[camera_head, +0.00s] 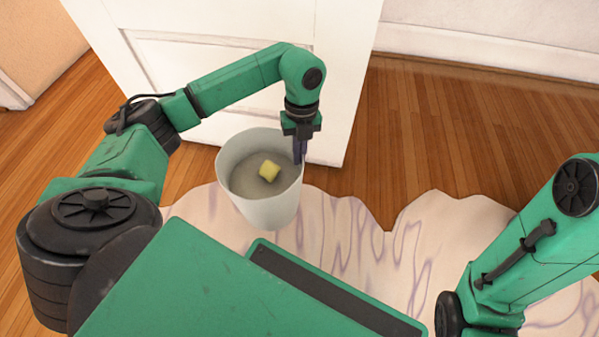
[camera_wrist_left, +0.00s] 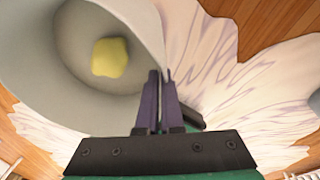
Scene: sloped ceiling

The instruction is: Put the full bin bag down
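A pale grey-white bin (camera_head: 262,205) with a yellow lump (camera_head: 269,171) inside is in the middle of the head view. My left gripper (camera_head: 300,152) points down at the bin's right rim. In the left wrist view its two dark fingers (camera_wrist_left: 160,98) are close together with the wall of the bin (camera_wrist_left: 30,75) between them, so it is shut on the rim. The yellow lump (camera_wrist_left: 110,57) shows there too. I cannot tell whether the bin's base touches the rug. No separate bag can be made out. My right gripper is out of view.
A white panelled door (camera_head: 215,75) stands just behind the bin. A pale rug with purple streaks (camera_head: 360,240) lies under and right of it, with a wavy edge. The wooden floor (camera_head: 440,130) right of the door is clear.

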